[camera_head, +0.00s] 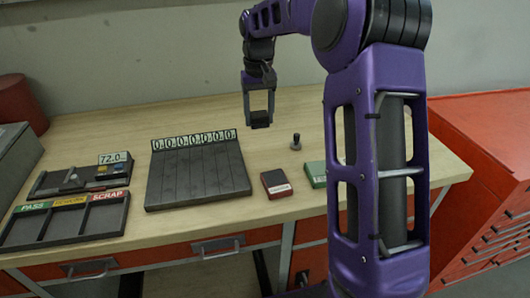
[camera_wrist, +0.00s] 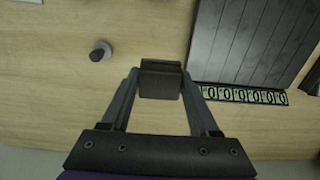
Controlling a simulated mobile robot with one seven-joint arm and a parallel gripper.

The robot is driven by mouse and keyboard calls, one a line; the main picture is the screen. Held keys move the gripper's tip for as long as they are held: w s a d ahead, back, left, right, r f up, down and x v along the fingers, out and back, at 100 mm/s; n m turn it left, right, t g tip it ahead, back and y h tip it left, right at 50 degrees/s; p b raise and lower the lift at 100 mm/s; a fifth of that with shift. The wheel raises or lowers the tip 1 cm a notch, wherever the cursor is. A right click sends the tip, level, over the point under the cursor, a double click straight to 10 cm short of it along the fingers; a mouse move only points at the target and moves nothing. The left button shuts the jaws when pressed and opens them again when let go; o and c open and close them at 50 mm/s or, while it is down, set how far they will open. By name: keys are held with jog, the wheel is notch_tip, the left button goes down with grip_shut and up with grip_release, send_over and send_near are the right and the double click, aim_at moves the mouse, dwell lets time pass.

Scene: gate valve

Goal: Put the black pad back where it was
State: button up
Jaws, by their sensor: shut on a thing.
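My gripper (camera_head: 259,113) is shut on a small black block, which looks like the black pad (camera_wrist: 160,80). The pad sits level between the two fingertips, above the bare wooden bench top. In the head view the gripper hangs towards the back of the bench, behind and to the right of a dark grooved board (camera_head: 197,175) with a row of zero digits along its back edge. In the wrist view this board (camera_wrist: 255,45) is at the upper right, apart from the pad. The height of the pad above the bench is hard to judge.
A small dark knobbed peg (camera_head: 296,142) stands right of my gripper. A black-topped red box (camera_head: 275,184) and a green box (camera_head: 316,174) lie nearer the front. A PASS/SCRAP tray (camera_head: 68,222) and a gauge showing 72.0 (camera_head: 114,159) are at left. Bench top is clear around the peg.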

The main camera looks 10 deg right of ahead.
aim_at(260, 154)
notch_tip(260, 154, down, 10)
jog(key=shift+b, duration=0.4)
jog(key=shift+f, duration=0.15)
jog(key=o, duration=1.4)
jog(key=shift+o, duration=0.2)
notch_tip(260, 154, up, 12)
jog(key=shift+r+p, duration=0.2)
jog(key=shift+p, duration=0.35)
